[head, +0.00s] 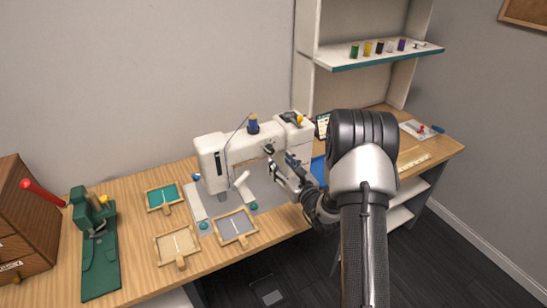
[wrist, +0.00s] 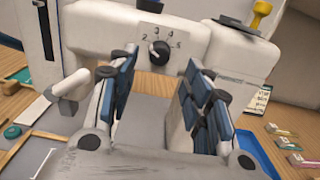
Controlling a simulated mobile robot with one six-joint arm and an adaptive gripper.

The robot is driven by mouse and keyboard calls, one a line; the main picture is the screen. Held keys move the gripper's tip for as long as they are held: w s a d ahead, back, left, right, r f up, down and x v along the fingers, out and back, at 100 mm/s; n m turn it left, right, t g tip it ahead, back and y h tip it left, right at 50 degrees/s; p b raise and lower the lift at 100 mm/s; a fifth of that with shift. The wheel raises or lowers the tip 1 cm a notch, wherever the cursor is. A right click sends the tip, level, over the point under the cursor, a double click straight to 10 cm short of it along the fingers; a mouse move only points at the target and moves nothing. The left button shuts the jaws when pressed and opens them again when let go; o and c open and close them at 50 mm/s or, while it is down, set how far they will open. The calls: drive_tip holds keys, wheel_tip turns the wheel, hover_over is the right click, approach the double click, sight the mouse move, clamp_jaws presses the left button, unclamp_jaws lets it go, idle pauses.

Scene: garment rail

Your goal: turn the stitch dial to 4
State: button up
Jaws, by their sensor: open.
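The white sewing machine (head: 240,150) stands on the wooden desk. Its stitch dial (wrist: 159,51) is a small black knob on the machine's front, with numbers printed around its upper side, among them 2, 3 and 4. A pale mark shows on the knob's upper left, but it is too small to read surely against the numbers. My gripper (wrist: 157,88) is open and empty in the wrist view, its blue-and-grey fingers apart, below and in front of the dial and not touching it. In the head view my gripper (head: 283,170) is close to the machine's front.
Framed fabric pieces (head: 235,227) lie in front of the machine. A green device (head: 100,245) and a wooden cabinet (head: 25,220) stand at the left. A blue tray (wrist: 257,158) lies right of my gripper. A yellow-topped knob (wrist: 261,14) rises from the machine's top. A spool shelf (head: 380,53) is behind.

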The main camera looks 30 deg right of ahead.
sight(272, 152)
drive_tip(key=w+b, duration=0.1)
drive_tip(key=w, duration=0.4)
drive_tip(key=shift+w+a, duration=0.1)
drive_tip(key=shift+w, duration=0.3)
drive_tip(key=shift+c, duration=0.2)
clamp_jaws()
